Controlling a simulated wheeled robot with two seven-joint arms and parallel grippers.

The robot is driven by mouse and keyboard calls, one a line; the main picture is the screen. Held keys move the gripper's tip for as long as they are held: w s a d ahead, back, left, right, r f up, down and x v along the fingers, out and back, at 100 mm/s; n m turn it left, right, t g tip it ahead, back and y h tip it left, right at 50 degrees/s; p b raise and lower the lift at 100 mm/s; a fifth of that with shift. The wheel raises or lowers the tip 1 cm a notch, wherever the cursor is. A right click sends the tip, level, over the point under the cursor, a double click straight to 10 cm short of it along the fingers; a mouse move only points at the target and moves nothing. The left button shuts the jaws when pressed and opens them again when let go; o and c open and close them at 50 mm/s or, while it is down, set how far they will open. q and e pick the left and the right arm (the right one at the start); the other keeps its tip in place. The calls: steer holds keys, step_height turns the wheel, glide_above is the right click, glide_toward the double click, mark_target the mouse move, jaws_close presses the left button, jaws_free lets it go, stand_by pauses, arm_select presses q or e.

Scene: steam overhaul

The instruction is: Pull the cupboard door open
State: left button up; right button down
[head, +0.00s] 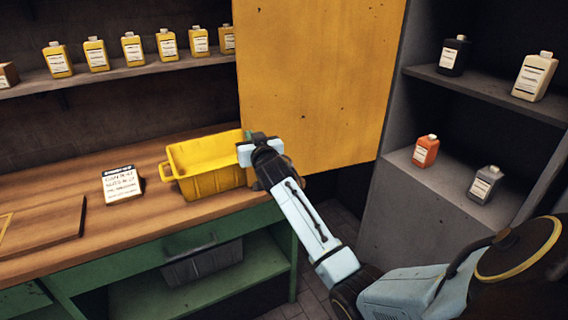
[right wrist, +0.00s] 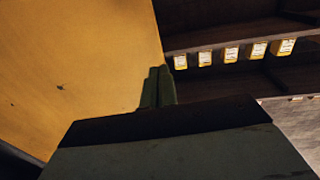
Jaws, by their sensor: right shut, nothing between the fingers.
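The yellow cupboard door (head: 315,75) stands swung open in the head view, at an angle to the grey cupboard (head: 415,215), whose shelves are in plain sight. My right gripper (head: 250,150) is at the lower left corner of the door, by its free edge. In the right wrist view the door (right wrist: 75,70) fills the left side, and the closed fingers (right wrist: 159,87) show dark beside its edge, with nothing between them. I cannot tell whether they touch the door. My left gripper is not in view.
A yellow bin (head: 205,180) stands on the wooden workbench (head: 75,180), close to my right gripper. Yellow bottles line the wall shelf (head: 110,75). A black bottle (head: 453,57), cream bottle (head: 534,76), orange bottle (head: 426,151) and grey bottle (head: 484,185) stand in the cupboard.

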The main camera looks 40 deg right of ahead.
steer(key=v, duration=1.3)
steer(key=shift+a+p, duration=0.15)
steer(key=shift+p, duration=0.3)
steer(key=shift+w, duration=0.1)
